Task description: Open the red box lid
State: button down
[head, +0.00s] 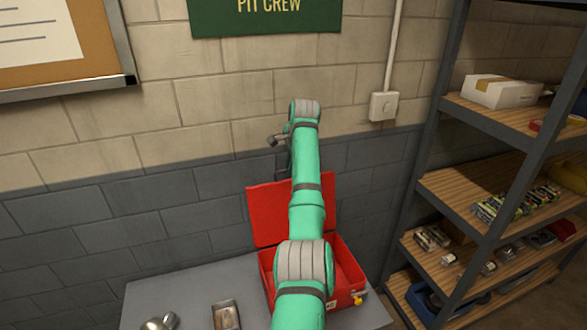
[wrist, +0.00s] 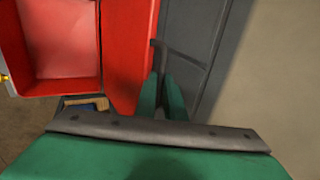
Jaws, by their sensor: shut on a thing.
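The red box (head: 345,298) stands on the grey table in the head view, partly hidden behind my arm. Its red lid (head: 265,215) is raised and stands about upright at the back, near the wall. In the wrist view the box's open inside (wrist: 62,40) is at upper left and the lid (wrist: 130,50) is seen nearly edge-on beside it. My gripper (wrist: 162,90) is at the lid's edge, its green fingers shut on it; the exact contact is partly hidden.
The grey table (head: 180,290) holds a small metal tray (head: 226,315) and a shiny metal object (head: 160,323) left of the box. A block wall is close behind the lid. A loaded shelf rack (head: 455,150) stands at right.

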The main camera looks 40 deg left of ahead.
jog(key=shift+w+a+h, duration=0.3)
jog(key=shift+w+a, duration=0.05)
jog(key=shift+a, duration=0.2)
jog(key=shift+a, duration=0.2)
jog(key=c, duration=1.8)
grip_release()
jog(key=shift+a, duration=0.1)
jog(key=shift+c, duration=0.2)
jog(key=shift+f, duration=0.15)
